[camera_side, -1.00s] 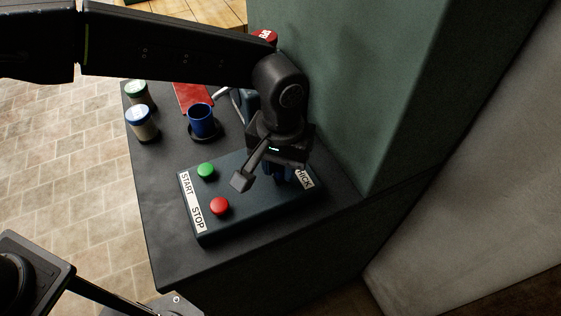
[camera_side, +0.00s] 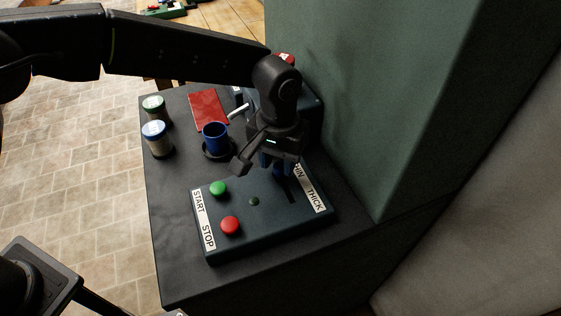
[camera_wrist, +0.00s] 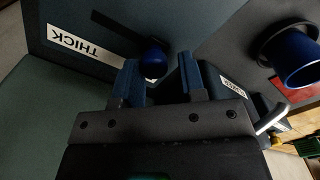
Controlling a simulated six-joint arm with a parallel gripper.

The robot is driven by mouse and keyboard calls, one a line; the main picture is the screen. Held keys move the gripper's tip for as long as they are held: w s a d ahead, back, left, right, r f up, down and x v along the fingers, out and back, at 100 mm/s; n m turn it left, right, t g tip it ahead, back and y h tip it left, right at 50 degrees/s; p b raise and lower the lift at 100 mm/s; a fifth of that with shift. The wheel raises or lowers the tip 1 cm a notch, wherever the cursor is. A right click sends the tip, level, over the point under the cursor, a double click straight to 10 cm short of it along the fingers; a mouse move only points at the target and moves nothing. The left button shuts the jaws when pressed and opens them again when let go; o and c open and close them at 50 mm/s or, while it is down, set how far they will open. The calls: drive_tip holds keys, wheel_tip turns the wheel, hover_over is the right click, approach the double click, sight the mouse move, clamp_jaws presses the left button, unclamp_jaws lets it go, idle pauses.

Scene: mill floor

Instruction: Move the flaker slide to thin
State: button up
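The dark control panel (camera_side: 262,225) lies on the bench. Its slide slot (camera_side: 291,193) runs beside a white label strip reading THIN (camera_side: 298,171) and THICK (camera_side: 315,200). My gripper (camera_side: 277,168) is above the THIN end. In the wrist view its blue fingers (camera_wrist: 160,78) stand apart around the knob, with a gap on the right. In the side view the knob is mostly hidden by my gripper.
The green START button (camera_side: 218,188) and red STOP button (camera_side: 230,226) are on the panel's left. A blue mug (camera_side: 215,138), two jars (camera_side: 157,140) and a red book (camera_side: 208,110) stand or lie behind. A green wall (camera_side: 350,110) rises close on the right.

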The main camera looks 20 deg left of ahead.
sight(278, 163)
drive_tip(key=shift+o, duration=1.4)
wheel_tip(278, 163, up, 14)
drive_tip(key=shift+f, duration=0.1)
